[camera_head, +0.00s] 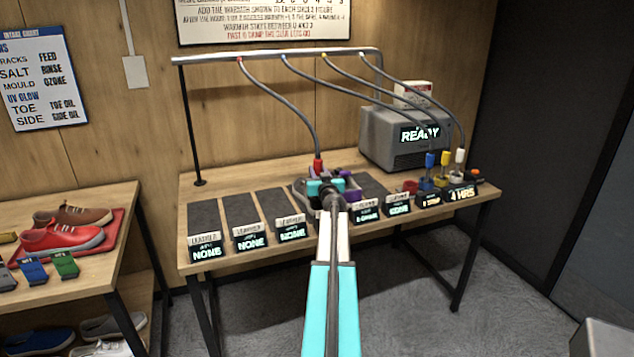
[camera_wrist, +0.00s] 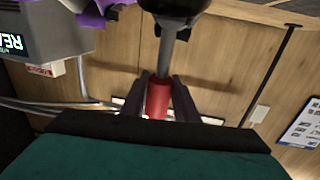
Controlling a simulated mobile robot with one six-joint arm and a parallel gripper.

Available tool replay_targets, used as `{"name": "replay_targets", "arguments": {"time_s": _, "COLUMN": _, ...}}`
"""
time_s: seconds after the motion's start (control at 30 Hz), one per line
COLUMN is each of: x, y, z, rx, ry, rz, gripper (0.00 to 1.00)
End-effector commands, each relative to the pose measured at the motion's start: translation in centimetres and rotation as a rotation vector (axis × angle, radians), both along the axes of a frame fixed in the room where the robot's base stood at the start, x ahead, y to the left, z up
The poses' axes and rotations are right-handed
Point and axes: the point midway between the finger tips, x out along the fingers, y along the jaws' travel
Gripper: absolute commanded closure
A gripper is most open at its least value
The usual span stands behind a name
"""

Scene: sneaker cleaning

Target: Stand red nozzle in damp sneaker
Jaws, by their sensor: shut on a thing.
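The red nozzle (camera_head: 318,166) is on the end of a grey hose and stands about upright above the rear table. My gripper (camera_head: 322,187) is shut on it. In the wrist view, the red nozzle (camera_wrist: 158,98) is between the two dark fingers (camera_wrist: 163,95), with a grey shaft running from it to a dark shape at the top edge. A purple and grey sneaker (camera_head: 351,194) sits behind and below my gripper, largely hidden by it. A purple part of it (camera_wrist: 95,12) also shows in the wrist view. I cannot tell whether the nozzle's end is inside the sneaker.
A grey machine (camera_head: 385,135) reading READY stands at the back right. Blue (camera_head: 429,160), yellow (camera_head: 445,158) and white (camera_head: 460,156) nozzles stand near it. An overhead rail (camera_head: 275,54) carries the hoses. Dark mats (camera_head: 242,208) at the left are empty. Other sneakers (camera_head: 58,237) are on the left table.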

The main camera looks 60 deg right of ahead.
Motion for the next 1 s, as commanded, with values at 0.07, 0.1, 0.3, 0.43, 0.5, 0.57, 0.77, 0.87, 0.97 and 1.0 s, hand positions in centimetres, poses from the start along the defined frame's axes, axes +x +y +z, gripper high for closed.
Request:
{"name": "replay_targets", "arguments": {"time_s": 0.07, "x": 0.0, "y": 0.0, "z": -0.6, "rx": 0.001, "ry": -0.001, "rz": 0.001, "gripper": 1.0}}
{"name": "replay_targets", "arguments": {"time_s": 0.1, "x": 0.0, "y": 0.0, "z": -1.1, "rx": 0.001, "ry": -0.001, "rz": 0.001, "gripper": 1.0}}
{"name": "replay_targets", "arguments": {"time_s": 0.3, "x": 0.1, "y": 0.0, "z": -3.3, "rx": 0.001, "ry": -0.001, "rz": 0.001, "gripper": 1.0}}
{"name": "replay_targets", "arguments": {"time_s": 0.43, "x": 0.1, "y": 0.1, "z": -3.7, "rx": 0.0, "ry": 0.0, "rz": 0.001, "gripper": 1.0}}
{"name": "replay_targets", "arguments": {"time_s": 0.5, "x": 0.1, "y": 0.1, "z": -3.7, "rx": 0.0, "ry": 0.0, "rz": 0.001, "gripper": 1.0}}
{"name": "replay_targets", "arguments": {"time_s": 0.57, "x": 0.1, "y": 0.1, "z": -3.6, "rx": 0.0, "ry": 0.0, "rz": 0.001, "gripper": 1.0}}
{"name": "replay_targets", "arguments": {"time_s": 0.77, "x": 0.1, "y": 0.1, "z": -3.8, "rx": 0.0, "ry": 0.0, "rz": 0.002, "gripper": 1.0}}
{"name": "replay_targets", "arguments": {"time_s": 0.87, "x": 0.1, "y": 0.1, "z": -3.9, "rx": 0.001, "ry": -0.001, "rz": 0.002, "gripper": 0.69}}
{"name": "replay_targets", "arguments": {"time_s": 0.97, "x": 0.2, "y": 0.1, "z": -3.9, "rx": 0.001, "ry": -0.001, "rz": 0.002, "gripper": 0.54}}
{"name": "replay_targets", "arguments": {"time_s": 1.0, "x": 0.2, "y": 0.1, "z": -3.9, "rx": 0.001, "ry": -0.001, "rz": 0.002, "gripper": 0.54}}
